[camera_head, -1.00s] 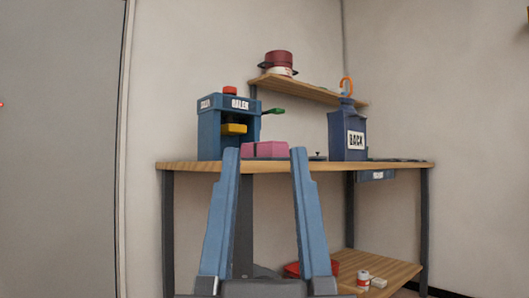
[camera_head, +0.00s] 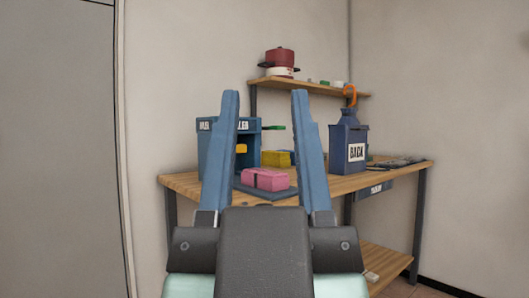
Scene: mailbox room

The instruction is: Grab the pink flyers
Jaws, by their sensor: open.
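The pink flyers (camera_head: 265,179) are a bundled pink block with a dark band across it. They lie on a dark mat (camera_head: 276,193) on the wooden table (camera_head: 345,184). In the head view they show between the two blue fingers of my gripper (camera_head: 265,95). My gripper is open and empty. Its fingers point up in the picture and appear nearer the camera than the flyers; I cannot tell the exact gap.
A blue machine (camera_head: 213,150) stands left, partly behind a finger. A yellow block (camera_head: 277,158) lies behind the flyers. A blue labelled container (camera_head: 348,142) with an orange hook stands right. A wall shelf (camera_head: 310,86) holds a red pot (camera_head: 280,59).

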